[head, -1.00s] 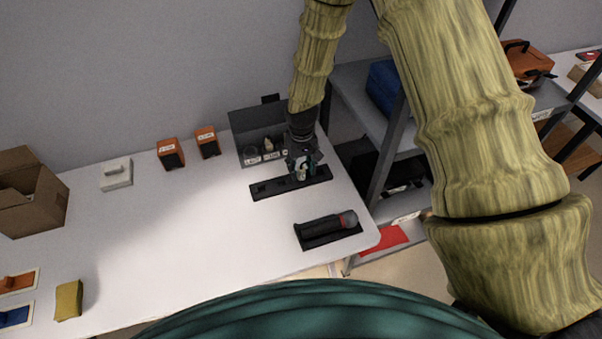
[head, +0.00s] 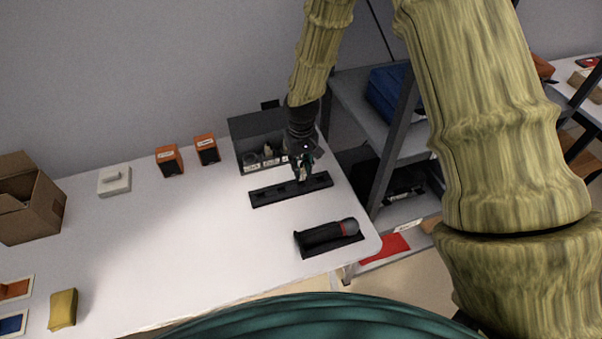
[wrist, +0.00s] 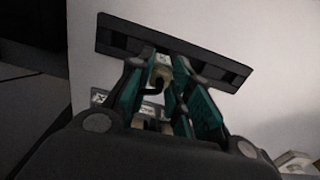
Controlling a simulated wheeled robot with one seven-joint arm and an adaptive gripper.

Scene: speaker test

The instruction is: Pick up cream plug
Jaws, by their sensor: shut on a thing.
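My gripper (head: 302,172) is over the right part of a long black slotted strip (head: 262,196) on the white table. The gripper is shut on a small cream plug (wrist: 161,76), which shows between the teal fingers in the wrist view. The fingers hide much of the plug. I cannot tell whether the plug touches the strip. The strip also shows in the wrist view (wrist: 120,40), just beyond the fingertips.
A dark open bin (head: 255,125) with labelled compartments stands behind the strip. A black microphone (head: 320,237) lies on a dark pad in front. Two orange boxes (head: 169,160) stand to the left. Grey shelving (head: 385,150) borders the table's right side. The table's middle is clear.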

